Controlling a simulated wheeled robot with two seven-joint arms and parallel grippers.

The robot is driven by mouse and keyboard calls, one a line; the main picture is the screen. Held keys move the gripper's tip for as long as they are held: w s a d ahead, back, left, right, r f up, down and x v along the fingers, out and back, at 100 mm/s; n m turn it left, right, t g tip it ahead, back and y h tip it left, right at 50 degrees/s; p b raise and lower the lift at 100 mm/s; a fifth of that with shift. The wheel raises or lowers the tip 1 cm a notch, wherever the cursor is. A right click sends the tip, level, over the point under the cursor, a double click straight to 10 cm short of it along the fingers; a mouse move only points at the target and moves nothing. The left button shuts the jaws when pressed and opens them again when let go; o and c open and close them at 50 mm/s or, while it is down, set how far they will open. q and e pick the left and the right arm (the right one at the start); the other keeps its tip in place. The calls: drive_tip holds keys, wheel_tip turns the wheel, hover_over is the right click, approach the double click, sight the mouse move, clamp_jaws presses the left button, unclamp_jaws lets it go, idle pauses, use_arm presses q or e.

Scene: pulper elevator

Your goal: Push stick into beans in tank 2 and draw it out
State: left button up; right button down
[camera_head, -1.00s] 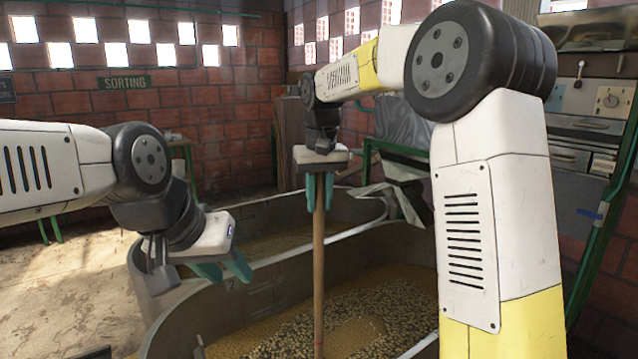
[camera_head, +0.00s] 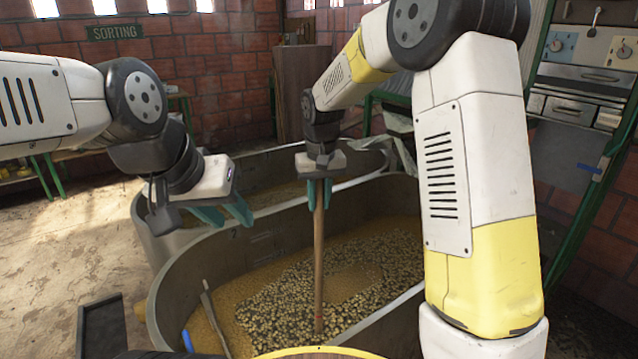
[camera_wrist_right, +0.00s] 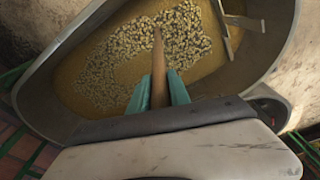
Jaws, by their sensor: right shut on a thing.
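The wooden stick (camera_head: 319,245) hangs nearly upright from my right gripper (camera_head: 319,195), which is shut on its upper part. The front tank (camera_head: 190,262), with a small mark like a 2 on its inner wall, holds pale beans (camera_head: 385,262) in brownish liquid. The stick's lower end shows against the beans; I cannot tell whether it touches them. In the right wrist view the stick (camera_wrist_right: 158,65) runs between the green fingertips (camera_wrist_right: 158,92) toward the beans. My left gripper (camera_head: 224,213) is open and empty above the tank's left rim.
A second tank (camera_head: 262,198) lies behind the front one. A thin tool (camera_head: 213,315) leans inside the front tank at the left. A dark tray (camera_head: 103,328) is on the floor at left. A metal cabinet with knobs (camera_head: 575,95) stands at right.

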wheel_tip(320, 180, down, 12)
drive_tip(key=shift+f, duration=0.1)
drive_tip(key=shift+w, duration=0.1)
wheel_tip(320, 180, up, 43)
drive_tip(key=shift+f, duration=0.15)
idle(1.5)
drive_tip(key=m, duration=0.1)
hover_over(319, 236)
drive_tip(key=w+d, duration=0.4)
drive_tip(key=w, duration=0.2)
wheel_tip(319, 236, down, 13)
drive_tip(key=s+d+f, duration=0.2)
drive_tip(key=d+f, duration=0.1)
drive_tip(key=f, duration=0.6)
drive_tip(key=s+d+f+m, duration=0.1)
drive_tip(key=d+f, duration=0.3)
drive_tip(key=f, duration=0.5)
drive_tip(key=s+d+f+m, duration=0.1)
drive_tip(key=s+d+f, duration=0.2)
drive_tip(key=f, duration=0.6)
drive_tip(key=shift+s+d, duration=0.15)
drive_tip(key=shift+d, duration=0.6)
